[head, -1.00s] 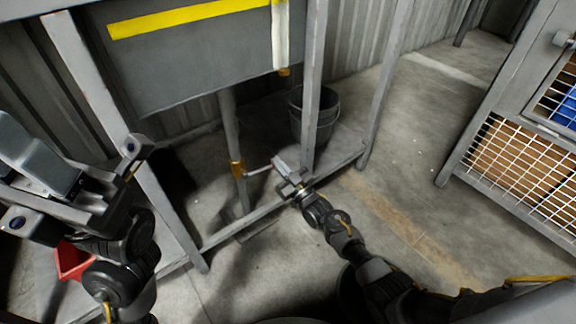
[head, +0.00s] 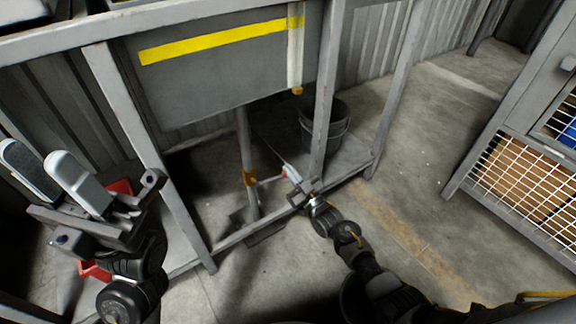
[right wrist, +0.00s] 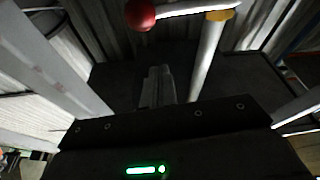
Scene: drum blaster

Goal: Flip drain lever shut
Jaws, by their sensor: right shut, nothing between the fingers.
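In the right wrist view, the lever (right wrist: 185,8) ends in a red ball knob (right wrist: 140,14) at the top edge, beyond my shut, empty fingers (right wrist: 158,72). They look close to the knob but not around it; contact cannot be told. My left gripper (head: 50,165) is open and empty at the far left.
The grey tank (head: 215,85) with a yellow stripe hangs in a metal frame. A frame post (head: 325,100) stands just right of the lever, and a low rail (head: 240,236) runs in front. A dark bucket (head: 335,128) stands behind. Red bins (head: 120,187) lie at left.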

